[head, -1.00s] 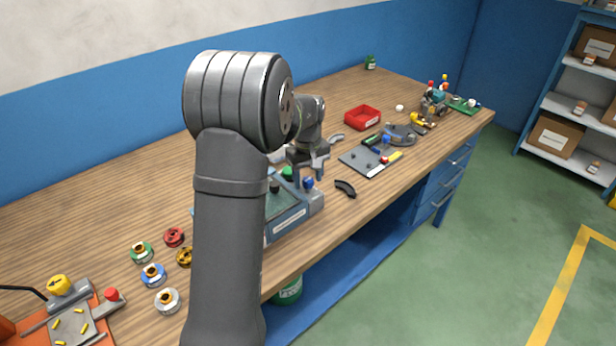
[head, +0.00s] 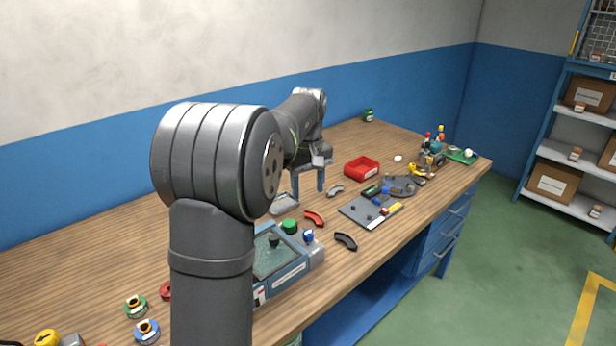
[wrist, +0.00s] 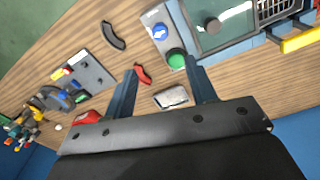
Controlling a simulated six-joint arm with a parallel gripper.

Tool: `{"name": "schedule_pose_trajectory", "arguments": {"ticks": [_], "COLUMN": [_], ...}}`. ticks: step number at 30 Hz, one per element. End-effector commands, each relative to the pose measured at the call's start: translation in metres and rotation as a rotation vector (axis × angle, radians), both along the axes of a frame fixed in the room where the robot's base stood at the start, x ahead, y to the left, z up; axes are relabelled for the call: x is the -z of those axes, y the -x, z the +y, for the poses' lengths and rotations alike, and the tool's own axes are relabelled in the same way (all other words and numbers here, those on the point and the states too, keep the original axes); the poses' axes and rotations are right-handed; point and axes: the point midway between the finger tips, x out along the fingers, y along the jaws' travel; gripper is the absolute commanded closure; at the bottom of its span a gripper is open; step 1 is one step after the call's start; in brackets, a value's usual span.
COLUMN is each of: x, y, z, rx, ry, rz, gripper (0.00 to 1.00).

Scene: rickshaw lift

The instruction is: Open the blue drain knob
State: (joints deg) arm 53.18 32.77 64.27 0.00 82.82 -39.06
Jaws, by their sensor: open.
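The blue drain knob (head: 308,236) sits on the near right end of a blue-grey tank unit (head: 297,268). In the wrist view the blue knob (wrist: 160,32) shows a pale mark on top, too small to read. A green knob (head: 289,226) is beside it on the same end, and it also shows in the wrist view (wrist: 177,60). My gripper (head: 308,193) is open and empty, raised above the table behind the knobs.
A red curved piece (head: 314,218) and a black one (head: 346,241) lie right of the unit, with a grey one (head: 336,190) farther back. A grey board (head: 366,212) with small parts and a red bin (head: 361,168) stand farther right.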

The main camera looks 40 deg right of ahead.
Motion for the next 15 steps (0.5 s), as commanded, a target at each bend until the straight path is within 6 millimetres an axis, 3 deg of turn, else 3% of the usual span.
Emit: {"name": "schedule_pose_trajectory", "arguments": {"ticks": [6,15], "x": [-0.024,-0.027], "y": [0.0,0.0], "z": [0.0,0.0], "rx": [0.0,0.0], "ry": [0.0,-0.001], "rz": [0.0,0.001], "gripper": [0.48,0.48]}}
